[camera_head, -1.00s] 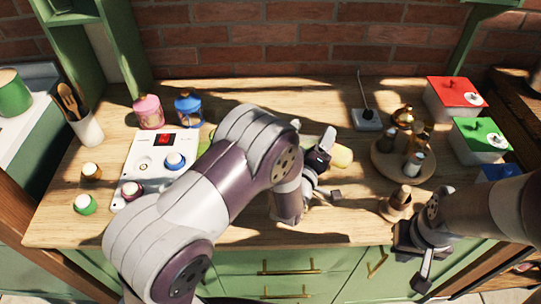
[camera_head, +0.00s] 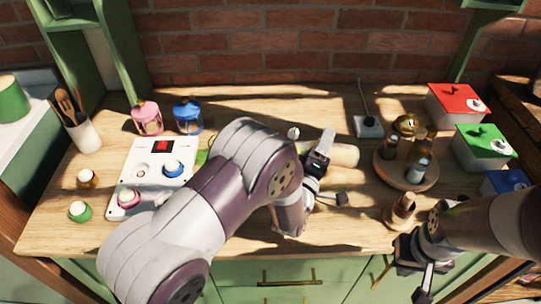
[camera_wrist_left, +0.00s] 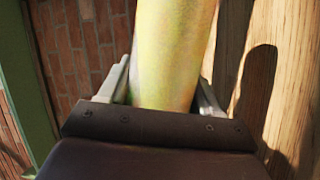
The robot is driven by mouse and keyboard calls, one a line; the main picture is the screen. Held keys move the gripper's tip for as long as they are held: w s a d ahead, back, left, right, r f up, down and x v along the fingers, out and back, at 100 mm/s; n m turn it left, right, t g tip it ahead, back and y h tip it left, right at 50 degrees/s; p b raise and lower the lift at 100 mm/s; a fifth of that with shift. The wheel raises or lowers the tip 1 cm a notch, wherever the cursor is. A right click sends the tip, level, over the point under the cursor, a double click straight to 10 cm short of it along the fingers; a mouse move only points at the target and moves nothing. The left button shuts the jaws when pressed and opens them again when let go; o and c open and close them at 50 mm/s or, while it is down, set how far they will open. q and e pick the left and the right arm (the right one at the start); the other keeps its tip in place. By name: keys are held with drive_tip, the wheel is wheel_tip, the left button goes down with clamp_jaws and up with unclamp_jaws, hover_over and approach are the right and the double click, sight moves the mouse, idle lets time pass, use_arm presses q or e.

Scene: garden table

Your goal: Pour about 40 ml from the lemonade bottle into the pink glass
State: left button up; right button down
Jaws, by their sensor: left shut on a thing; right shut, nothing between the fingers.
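My left gripper (camera_head: 328,168) is shut on a pale yellow-green bottle (camera_head: 343,155), which I take to be the lemonade bottle. In the head view it lies well tilted, near horizontal, one end showing to the right of the gripper; the rest is behind my left arm. In the left wrist view the bottle's yellow-green side (camera_wrist_left: 172,55) fills the space between the fingers. I cannot make out the pink glass; my left arm may hide it. No stream of liquid is visible. My right gripper (camera_head: 425,275) is shut and empty at the front right edge of the table.
A white device (camera_head: 150,158) with a red display, a pink lidded jar (camera_head: 147,118) and a blue one (camera_head: 188,116) stand at left. A round wooden tray (camera_head: 391,181) with several small bottles is at right, beside red (camera_head: 455,98) and green (camera_head: 478,150) boxes.

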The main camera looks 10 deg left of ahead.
use_arm(q)
drive_tip(key=shift+a+r+n+b, duration=0.25)
drive_tip(key=shift+r+n+b, duration=0.15)
drive_tip(key=shift+n, duration=0.1)
idle(0.3)
drive_tip(key=shift+r+n+t+y+b, duration=0.3)
drive_tip(key=shift+r+n+t+b, duration=0.2)
drive_tip(key=shift+r+n, duration=0.1)
idle(2.1)
drive_tip(key=m+p, duration=0.1)
drive_tip(key=p, duration=0.1)
drive_tip(key=shift+g+p, duration=0.3)
drive_tip(key=f+m+p, duration=0.1)
drive_tip(key=m, duration=0.1)
drive_tip(key=f+m+g+p, duration=0.1)
drive_tip(key=m, duration=0.1)
drive_tip(key=shift+w+d+f+g, duration=0.1)
drive_tip(key=shift+d+f+g, duration=0.2)
drive_tip(key=shift+d, duration=0.1)
drive_tip(key=shift+a, duration=0.1)
drive_tip(key=shift+f, duration=0.1)
idle(0.7)
